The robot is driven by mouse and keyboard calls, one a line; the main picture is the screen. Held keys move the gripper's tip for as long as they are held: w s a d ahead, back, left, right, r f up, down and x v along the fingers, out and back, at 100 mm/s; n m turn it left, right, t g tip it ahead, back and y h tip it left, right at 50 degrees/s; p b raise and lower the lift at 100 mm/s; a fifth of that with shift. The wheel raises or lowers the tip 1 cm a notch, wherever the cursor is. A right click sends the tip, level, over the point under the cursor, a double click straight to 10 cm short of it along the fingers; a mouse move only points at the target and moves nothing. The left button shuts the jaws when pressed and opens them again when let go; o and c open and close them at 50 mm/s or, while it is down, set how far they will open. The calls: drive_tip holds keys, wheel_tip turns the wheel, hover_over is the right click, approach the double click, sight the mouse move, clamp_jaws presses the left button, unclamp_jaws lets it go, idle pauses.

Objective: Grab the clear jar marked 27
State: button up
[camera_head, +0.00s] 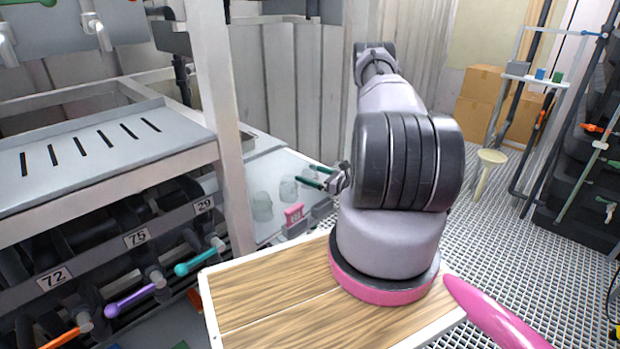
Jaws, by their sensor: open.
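Several clear jars stand on a pale shelf (270,165) behind the post: one at the left (262,208), one in the middle (288,189), and one further right that is partly hidden by my gripper. My gripper (304,174) is open, its two dark green fingers pointing left over the shelf, close to the right-hand jars. I cannot tell whether the fingers are around a jar or only in front of it. No number 27 can be read on any jar. A small pink tag (294,214) is at the shelf's front edge; its marking is too small to read.
A white upright post (224,130) stands left of the jars. A slotted grey tray (95,150) lies left of it, above a rack with labels 72, 75 and 29 and coloured handles. Open grated floor lies right.

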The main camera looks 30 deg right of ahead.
drive_tip(key=c, duration=1.2)
drive_tip(key=shift+r, duration=0.1)
drive_tip(key=shift+c, duration=0.2)
